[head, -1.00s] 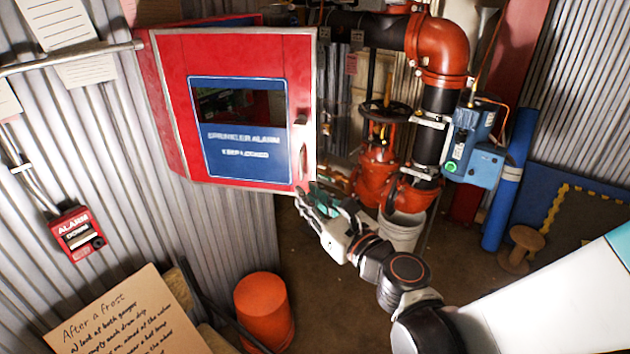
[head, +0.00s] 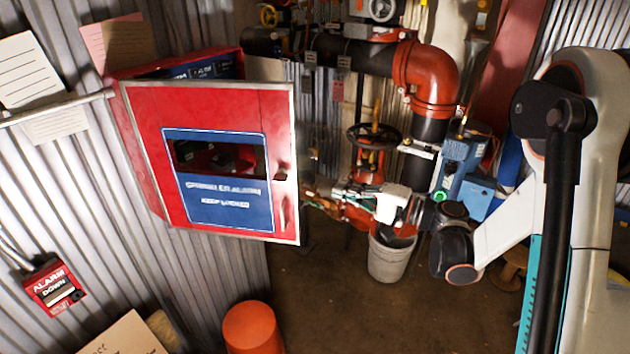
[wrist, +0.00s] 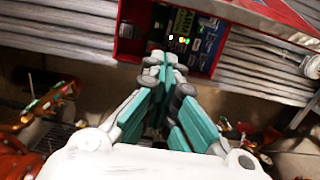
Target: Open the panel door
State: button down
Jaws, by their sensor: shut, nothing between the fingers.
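The red panel door (head: 145,110), with a pale frame and a blue "sprinkler alarm, keep locked" label (head: 230,212) below its window, stands ajar in the head view. Its red cabinet (head: 128,72) shows behind its top edge. My gripper (head: 312,188) is shut and empty, just right of the door's free edge and near the handle recess. I cannot tell whether it touches the door. In the wrist view my shut fingers (wrist: 165,62) point at the open cabinet (wrist: 130,32), which has lit devices inside (wrist: 185,38). The door (wrist: 262,12) shows at the upper right there.
Red and black pipes (head: 430,70), a valve wheel (head: 374,137) and a blue actuator (head: 462,160) stand behind my gripper. A white bucket (head: 390,258) and an orange drum (head: 252,328) stand on the floor. The floor between them is clear.

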jog(key=b+x, duration=0.2)
jog(key=x, duration=0.8)
jog(key=s, duration=0.4)
jog(key=shift+a+b, duration=0.3)
jog(key=shift+a, duration=0.05)
jog(key=shift+r, duration=0.1)
